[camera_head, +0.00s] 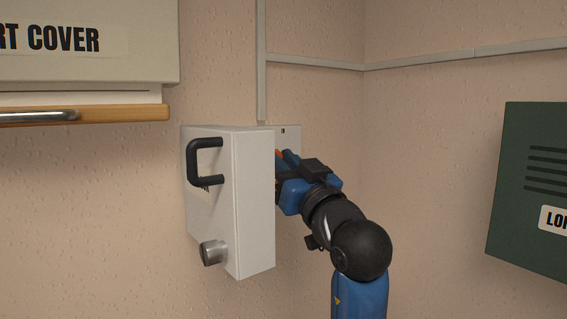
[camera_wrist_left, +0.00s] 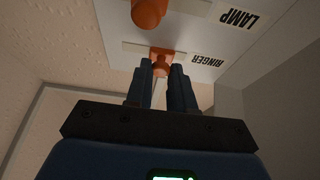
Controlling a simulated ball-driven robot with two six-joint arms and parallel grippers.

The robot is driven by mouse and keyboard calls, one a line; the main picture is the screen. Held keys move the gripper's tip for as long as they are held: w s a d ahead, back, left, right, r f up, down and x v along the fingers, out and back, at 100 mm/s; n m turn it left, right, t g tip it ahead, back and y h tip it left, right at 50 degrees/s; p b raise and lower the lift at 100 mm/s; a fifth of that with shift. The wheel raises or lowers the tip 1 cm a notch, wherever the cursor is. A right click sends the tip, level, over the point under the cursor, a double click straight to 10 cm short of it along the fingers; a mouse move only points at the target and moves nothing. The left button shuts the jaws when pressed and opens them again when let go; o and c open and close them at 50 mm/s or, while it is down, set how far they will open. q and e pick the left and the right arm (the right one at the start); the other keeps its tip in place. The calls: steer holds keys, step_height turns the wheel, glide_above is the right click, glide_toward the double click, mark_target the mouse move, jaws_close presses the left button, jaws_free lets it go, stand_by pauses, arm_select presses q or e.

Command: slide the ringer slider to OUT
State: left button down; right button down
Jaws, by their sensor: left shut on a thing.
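The ringer slider (camera_wrist_left: 161,54) is an orange knob on a pale slotted strip beside the word RINGER in the left wrist view. My left gripper (camera_wrist_left: 160,72) is shut on it, its dark fingers at the knob's near side. In the head view my left gripper (camera_head: 281,160) reaches behind the open grey door, which hides most of the fingers. A sliver of orange shows there. No IN or OUT marking is readable.
A second orange knob (camera_wrist_left: 148,11) beside the word LAMP is close by. The grey door (camera_head: 252,200) with its black handle (camera_head: 194,163) stands left of my arm. A wooden shelf edge (camera_head: 120,113) is at upper left, a green box (camera_head: 530,195) at right.

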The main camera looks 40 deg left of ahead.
arm_select(q)
steer(key=shift+s+a+b, duration=0.2)
steer(key=shift+s+b, duration=0.25)
steer(key=shift+s, duration=0.05)
steer(key=c, duration=1)
jaws_free()
steer(key=shift+c, duration=0.2)
steer(key=shift+o, duration=0.2)
steer(key=shift+s, duration=0.1)
